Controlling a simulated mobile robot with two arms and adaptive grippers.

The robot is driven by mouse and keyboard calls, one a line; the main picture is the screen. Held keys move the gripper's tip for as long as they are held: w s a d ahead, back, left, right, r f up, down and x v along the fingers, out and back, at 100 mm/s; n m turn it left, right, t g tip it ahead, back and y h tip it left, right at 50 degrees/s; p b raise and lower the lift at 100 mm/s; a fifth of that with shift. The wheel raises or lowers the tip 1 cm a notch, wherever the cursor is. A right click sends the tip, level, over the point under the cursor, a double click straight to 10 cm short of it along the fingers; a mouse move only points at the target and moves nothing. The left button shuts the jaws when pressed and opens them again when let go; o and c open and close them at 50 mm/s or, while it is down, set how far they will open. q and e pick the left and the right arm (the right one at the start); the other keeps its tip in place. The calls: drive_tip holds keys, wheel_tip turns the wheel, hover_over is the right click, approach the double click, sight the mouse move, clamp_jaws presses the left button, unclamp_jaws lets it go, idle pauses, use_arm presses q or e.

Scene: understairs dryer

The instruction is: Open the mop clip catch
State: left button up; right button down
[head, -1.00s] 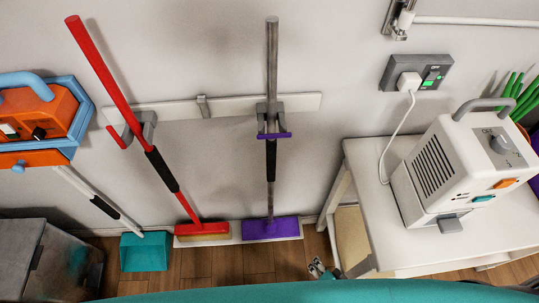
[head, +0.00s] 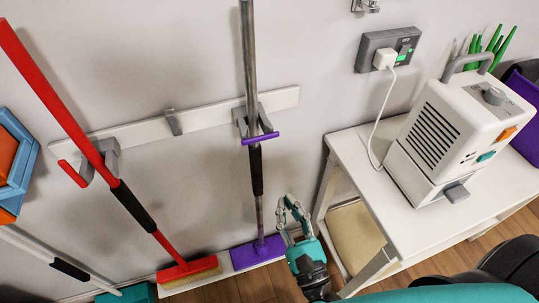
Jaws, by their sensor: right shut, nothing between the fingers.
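A white wall rail (head: 215,118) carries two grey clips. The right clip (head: 240,120) is around the grey pole (head: 249,60) of a purple-headed tool (head: 257,252), and a purple catch bar (head: 261,139) lies across its front. The left clip (head: 108,150) holds a red-handled broom (head: 60,100), with a red catch (head: 72,174) sticking out to the left. My right gripper (head: 287,203) is shut and empty, pointing up, below and to the right of the purple catch and apart from it. My left gripper is out of view.
A white table (head: 345,150) with a white appliance (head: 450,135) stands at the right, its cord running to a wall socket (head: 390,48). A small grey hook (head: 172,122) is mid-rail. The wall between the purple tool and table is clear.

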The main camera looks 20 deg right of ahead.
drive_tip(key=w+r+p, duration=0.5)
drive_tip(key=w+r, duration=0.1)
drive_tip(key=w, duration=0.3)
drive_tip(key=shift+w+a+r, duration=0.15)
drive_tip(key=shift+w+a, duration=0.05)
drive_tip(key=shift+w, duration=0.2)
drive_tip(key=shift+d+r, duration=0.45)
drive_tip(key=shift+r, duration=0.3)
drive_tip(key=shift+s, duration=0.1)
drive_tip(key=v, duration=1.2)
